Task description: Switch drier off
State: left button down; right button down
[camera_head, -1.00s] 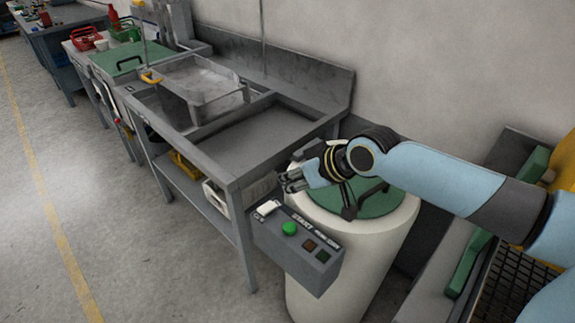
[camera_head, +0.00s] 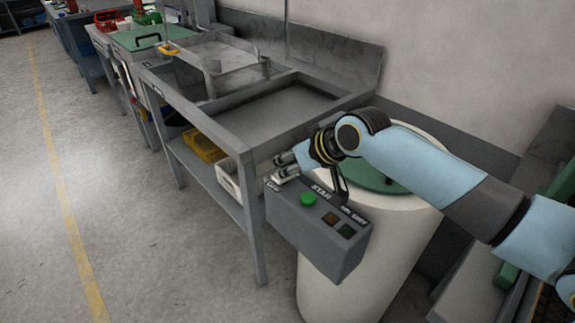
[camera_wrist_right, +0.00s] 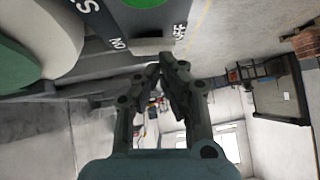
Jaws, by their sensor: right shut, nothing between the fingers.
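The drier is a white drum (camera_head: 345,260) with a green lid (camera_head: 375,180), partly hidden behind my right arm. Its grey control box (camera_head: 305,230) carries a green button (camera_head: 308,199), two small dark squares and a pale switch (camera_head: 284,177) at the left end. My right gripper (camera_head: 281,166) is shut and empty, with its fingertips right by the switch; I cannot tell whether they touch it. In the right wrist view the closed fingertips (camera_wrist_right: 165,72) are just below a grey block (camera_wrist_right: 152,45) beside the switch lettering. My left gripper is not in view.
A grey metal table (camera_head: 240,135) with a raised back edge stands left of the drier, a yellow crate (camera_head: 203,147) and white crate (camera_head: 229,180) on its lower shelf. The floor (camera_head: 140,230) in front is clear. Grey equipment (camera_head: 470,285) stands at the right.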

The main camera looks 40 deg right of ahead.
dwell(0.3)
jog(key=shift+a+f+p, duration=0.1)
jog(key=shift+p, duration=0.25)
jog(key=shift+f+h, duration=0.15)
jog(key=shift+h, duration=0.15)
jog(key=shift+d, duration=0.8)
